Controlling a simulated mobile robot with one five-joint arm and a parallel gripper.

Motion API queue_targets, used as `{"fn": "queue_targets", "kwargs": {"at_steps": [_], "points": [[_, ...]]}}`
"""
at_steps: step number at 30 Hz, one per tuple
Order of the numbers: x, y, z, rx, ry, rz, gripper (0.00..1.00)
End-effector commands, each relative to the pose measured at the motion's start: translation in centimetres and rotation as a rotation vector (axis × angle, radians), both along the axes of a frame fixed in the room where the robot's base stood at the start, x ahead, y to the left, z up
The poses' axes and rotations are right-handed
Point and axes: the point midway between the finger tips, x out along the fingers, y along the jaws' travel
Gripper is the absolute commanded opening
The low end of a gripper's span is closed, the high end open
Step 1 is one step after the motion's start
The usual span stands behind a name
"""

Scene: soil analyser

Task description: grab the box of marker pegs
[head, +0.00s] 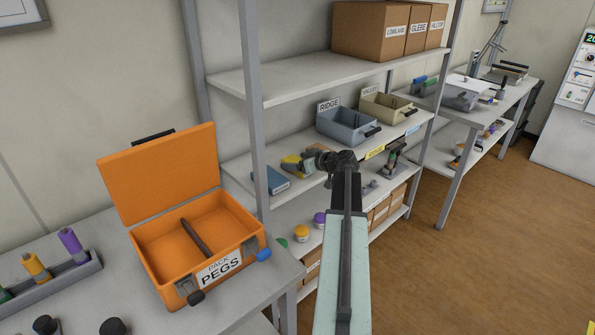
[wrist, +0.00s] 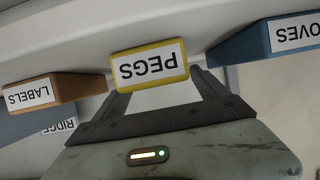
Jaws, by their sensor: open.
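A small yellow box with a white label reading PEGS (wrist: 150,66) sits on the shelf, upside down in the wrist view, just at my fingertips. In the head view, a yellow box (head: 290,164) is on the middle shelf, partly hidden by my gripper (head: 320,158). My gripper also shows in the wrist view (wrist: 160,88), open, its two fingers pointing at the box with a gap between them. I cannot tell whether the box is between the fingertips or just beyond them.
A blue box labelled GLOVES (wrist: 275,38) and a brown box labelled LABELS (wrist: 50,92) flank it closely. An open orange case labelled PEGS (head: 180,240) stands on the left table. Grey RIDGE (head: 345,128) and beige VALLEY (head: 385,108) bins are further along the shelf.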

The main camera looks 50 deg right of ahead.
Motion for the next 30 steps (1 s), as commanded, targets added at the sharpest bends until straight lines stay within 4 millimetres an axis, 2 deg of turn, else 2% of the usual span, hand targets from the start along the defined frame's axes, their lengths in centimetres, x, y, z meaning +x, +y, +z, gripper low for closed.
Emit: {"fn": "queue_targets", "kwargs": {"at_steps": [4,5,12,13,19,23,26,30], "points": [[-0.1,0.0,0.1,0.001,0.0,-0.001,0.84],[-0.1,0.0,0.1,0.001,0.0,-0.001,0.81],[-0.1,0.0,0.1,0.001,0.0,-0.001,0.14],[-0.1,0.0,0.1,0.001,0.0,-0.001,0.11],[-0.1,-0.1,0.2,0.001,0.0,-0.001,0.11],[-0.1,-0.1,0.9,0.001,0.0,-0.003,0.11],[-0.2,-0.1,2.3,0.001,0.0,-0.003,0.11],[-0.2,-0.1,5.2,0.001,0.0,-0.003,0.11]]}}
